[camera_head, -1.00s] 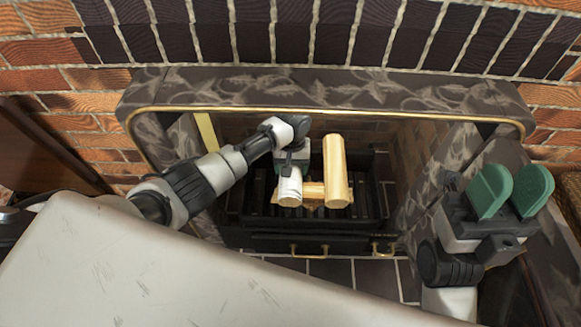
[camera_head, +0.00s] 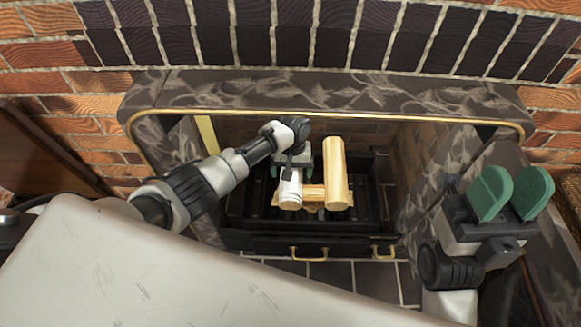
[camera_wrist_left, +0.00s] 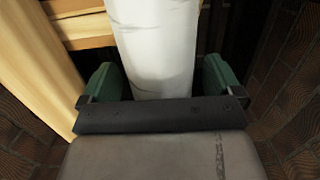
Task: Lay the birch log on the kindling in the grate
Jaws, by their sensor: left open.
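The white birch log (camera_head: 290,188) lies in the grate (camera_head: 257,207) with its near end on the pale kindling (camera_head: 314,193). It also shows in the left wrist view (camera_wrist_left: 155,45), running away between my fingers. My left gripper (camera_head: 292,168) is open around the log, one green finger (camera_wrist_left: 104,82) on each side with a gap to it. My right gripper (camera_head: 511,195) is open and empty, raised at the right of the head view. What lies under the log's far part is hidden by my left gripper.
A thicker pale yellow log (camera_head: 337,172) lies to the right of the birch log, close by. The stone fireplace surround (camera_head: 330,95) frames the opening above and at the sides. A black front with brass handles (camera_head: 308,252) stands below the grate.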

